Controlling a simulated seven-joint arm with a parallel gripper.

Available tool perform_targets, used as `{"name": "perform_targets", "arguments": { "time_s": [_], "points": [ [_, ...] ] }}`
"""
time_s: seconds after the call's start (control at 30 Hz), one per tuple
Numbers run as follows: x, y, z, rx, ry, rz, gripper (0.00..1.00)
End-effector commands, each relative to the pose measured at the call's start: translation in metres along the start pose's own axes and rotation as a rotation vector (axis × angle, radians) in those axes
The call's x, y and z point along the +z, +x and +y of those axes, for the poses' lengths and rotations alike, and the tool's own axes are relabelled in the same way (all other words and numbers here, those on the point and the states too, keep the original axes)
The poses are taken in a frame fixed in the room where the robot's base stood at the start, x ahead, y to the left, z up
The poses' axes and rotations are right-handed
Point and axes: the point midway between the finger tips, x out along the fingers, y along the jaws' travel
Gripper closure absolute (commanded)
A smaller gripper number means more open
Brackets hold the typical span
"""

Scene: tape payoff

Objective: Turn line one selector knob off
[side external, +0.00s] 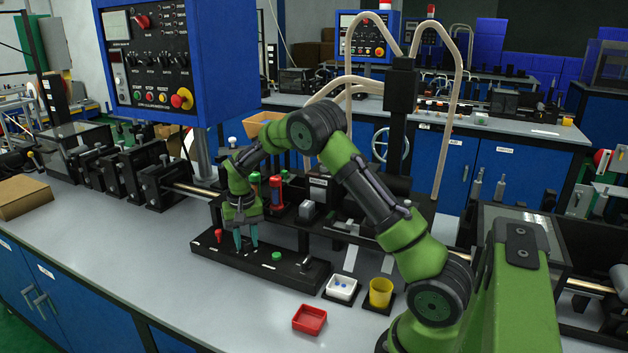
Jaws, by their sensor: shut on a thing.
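My gripper (246,242) points down over the low black control strip (232,257) at the front of the machine. Its teal fingertips are shut on a knob at the strip's surface, which I take to be the line one selector knob. The fingers hide most of the knob, so its pointer direction cannot be told. A red knob (218,236) stands on the strip just left of the fingers. A green button (276,256) sits to their right, and a small metal lever (307,262) is near the strip's right end.
A red tray (309,320), a white tray (341,289) and a yellow cup (380,293) stand right of the strip. Red and green cylinders rise close behind my gripper. A blue control cabinet (150,55) stands at the upper left.

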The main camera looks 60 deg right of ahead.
Motion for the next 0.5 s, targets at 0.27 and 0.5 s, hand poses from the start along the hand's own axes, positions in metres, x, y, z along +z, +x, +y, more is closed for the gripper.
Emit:
{"name": "perform_targets", "arguments": {
  "time_s": [0.27,0.5],
  "points": [
    [-0.0001,-0.0007,0.0001,-0.001,0.002,0.0,0.41],
    [-0.0001,-0.0005,0.0001,-0.001,0.0,0.0,0.41]
  ]
}}
